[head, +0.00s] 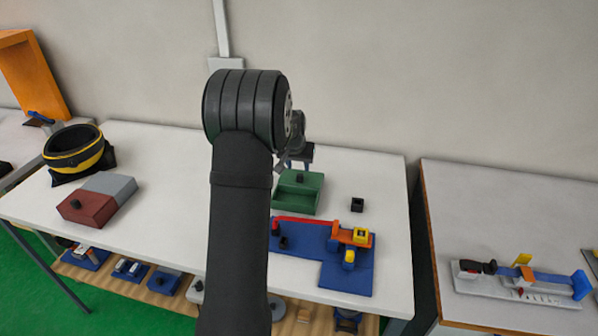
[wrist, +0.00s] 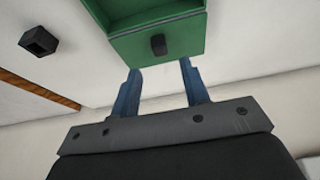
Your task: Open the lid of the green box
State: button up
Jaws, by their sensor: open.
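The green box (head: 296,204) stands on the white table, behind the blue board. A small dark knob (head: 300,177) shows on its far part. In the wrist view the green box (wrist: 185,38) fills the top middle, with its dark knob (wrist: 158,45) facing the fingers. A pale edge line crosses the box there; I cannot tell how far the lid is open. My gripper (wrist: 160,68) is open and empty, its two blue fingers pointing at the box with the knob just beyond and between the tips. In the head view my gripper (head: 291,165) is partly hidden, at the box's far side.
A small black open cube (head: 357,204) sits right of the box; it also shows in the wrist view (wrist: 38,41). A blue board (head: 345,274) with red, orange and yellow parts lies in front. A red-and-grey box (head: 87,208) is at the left. The wall is close behind.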

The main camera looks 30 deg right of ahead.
jog(key=v, duration=1.1)
jog(key=shift+r, duration=0.15)
jog(key=x, duration=1.7)
jog(key=v, duration=1.6)
send_near(300, 175)
jog(key=x, duration=0.9)
jog(key=shift+a, duration=0.1)
jog(key=s+a, duration=0.6)
jog(key=shift+r, duration=0.15)
jog(key=v, duration=2)
